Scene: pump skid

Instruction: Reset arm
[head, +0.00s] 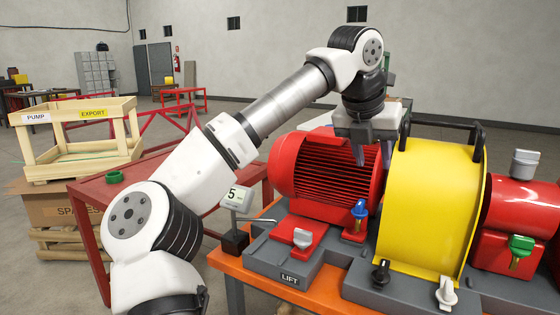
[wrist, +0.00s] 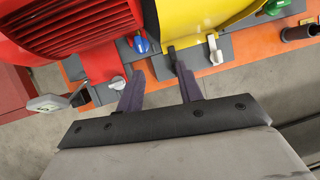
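My white and black arm reaches from the lower left over the pump skid (head: 265,258). My gripper (head: 372,155) hangs down in front of the red finned motor (head: 320,175), close to the yellow coupling guard (head: 430,210). In the wrist view my gripper (wrist: 158,85) has its two dark fingers well apart with nothing between them. Past the fingertips lie the grey skid base and its knobs. The fingertips look clear of the knobs, though in the head view the gripper overlaps the motor and guard edge.
Knobs stand along the skid: grey (head: 302,238), blue (head: 360,210), black (head: 381,272), white (head: 446,292) and green (head: 521,245). A tag marked 5 (head: 237,198) stands at left. A red table (head: 120,195) and wooden crate (head: 75,140) are further left.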

